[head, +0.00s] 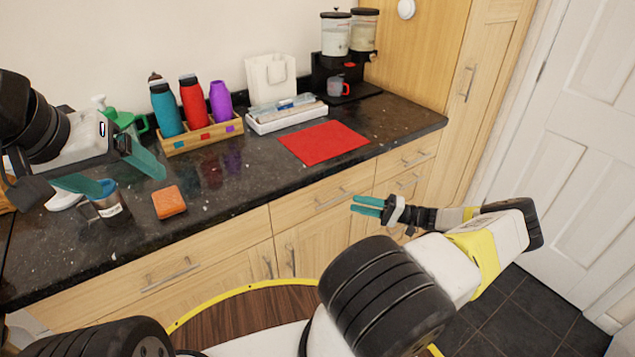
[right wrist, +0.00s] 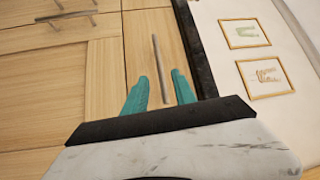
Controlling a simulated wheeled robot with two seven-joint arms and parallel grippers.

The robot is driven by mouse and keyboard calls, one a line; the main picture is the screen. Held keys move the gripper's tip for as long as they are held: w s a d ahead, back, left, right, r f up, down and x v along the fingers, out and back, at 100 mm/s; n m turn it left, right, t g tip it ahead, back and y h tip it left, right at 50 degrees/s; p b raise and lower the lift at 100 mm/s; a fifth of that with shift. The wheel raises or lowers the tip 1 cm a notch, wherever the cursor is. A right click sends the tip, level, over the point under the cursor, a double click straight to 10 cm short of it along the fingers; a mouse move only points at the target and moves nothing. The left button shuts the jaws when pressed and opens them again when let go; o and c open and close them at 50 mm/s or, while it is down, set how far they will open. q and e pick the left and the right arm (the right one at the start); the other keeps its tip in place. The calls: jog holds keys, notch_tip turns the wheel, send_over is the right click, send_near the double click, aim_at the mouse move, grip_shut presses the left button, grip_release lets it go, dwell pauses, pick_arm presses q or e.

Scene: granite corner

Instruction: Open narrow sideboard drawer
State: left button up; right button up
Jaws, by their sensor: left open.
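The light wood sideboard has a wide left drawer (head: 205,262), a narrower middle drawer (head: 300,203) and a right drawer (head: 392,163) under the countertop. All look shut; which one the task names I cannot tell for sure. My right gripper (head: 358,206) is open in front of the middle drawer's right part. In the right wrist view a straight metal bar handle (right wrist: 157,55) appears between and beyond the open teal fingers of that gripper (right wrist: 160,90). Whether they touch it I cannot tell. My left gripper (head: 112,172) is open and empty above the counter's left part.
The dark counter (head: 235,185) carries an orange sponge (head: 169,202), a cup (head: 107,203), a bottle rack (head: 203,137), a white tray (head: 287,117) and a red mat (head: 325,142). Door handles (head: 291,262) sit below the drawers. A tall cabinet (head: 478,90) stands at right.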

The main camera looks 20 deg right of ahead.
aim_at(337, 200)
jog(key=x, duration=0.7)
jog(key=shift+w+a, duration=0.25)
jog(key=shift+a, duration=0.1)
jog(key=shift+c, duration=0.2)
grip_shut()
dwell(0.9)
